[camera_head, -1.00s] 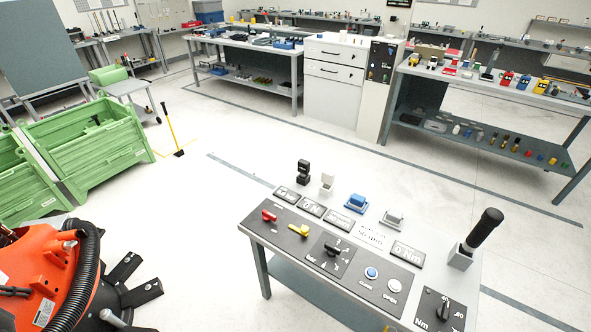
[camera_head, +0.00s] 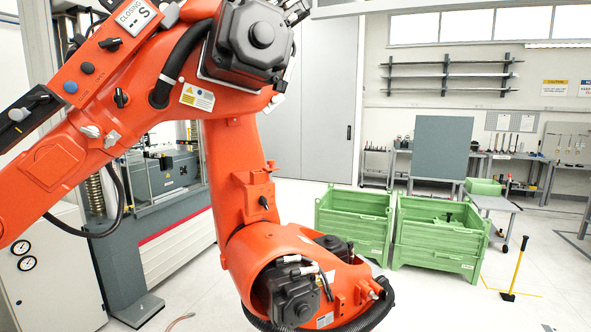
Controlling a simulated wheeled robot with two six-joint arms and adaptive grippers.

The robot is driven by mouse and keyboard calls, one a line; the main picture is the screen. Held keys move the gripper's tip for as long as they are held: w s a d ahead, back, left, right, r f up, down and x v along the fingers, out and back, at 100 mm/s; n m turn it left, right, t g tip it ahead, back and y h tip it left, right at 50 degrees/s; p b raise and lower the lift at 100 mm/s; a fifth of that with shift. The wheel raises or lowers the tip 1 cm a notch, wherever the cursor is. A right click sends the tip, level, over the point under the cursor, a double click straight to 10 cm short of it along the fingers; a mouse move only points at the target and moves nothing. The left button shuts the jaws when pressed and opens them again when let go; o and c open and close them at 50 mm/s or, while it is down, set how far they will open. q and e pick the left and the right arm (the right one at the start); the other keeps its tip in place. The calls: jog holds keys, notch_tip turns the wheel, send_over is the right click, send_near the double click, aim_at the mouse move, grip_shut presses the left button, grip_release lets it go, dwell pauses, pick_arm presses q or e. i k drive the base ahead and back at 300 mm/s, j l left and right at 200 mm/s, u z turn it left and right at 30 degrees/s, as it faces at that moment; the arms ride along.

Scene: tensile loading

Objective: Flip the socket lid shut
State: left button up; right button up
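No socket lid can be made out in the head view. A large orange industrial robot (camera_head: 238,170) fills the left and middle, and may hide what stands behind it. Neither of my grippers is in view.
A grey machine (camera_head: 165,180) stands behind the orange robot at left, beside a white cabinet with gauges (camera_head: 35,265). Two green crates (camera_head: 440,240), a small trolley (camera_head: 497,203) and a yellow-handled tool (camera_head: 515,268) stand at right. Floor at lower right is mostly clear.

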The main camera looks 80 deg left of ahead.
aim_at(271, 163)
jog(key=u, duration=2.6)
jog(key=i+l+z, duration=0.65)
jog(key=i+l, duration=0.1)
jog(key=i, duration=0.1)
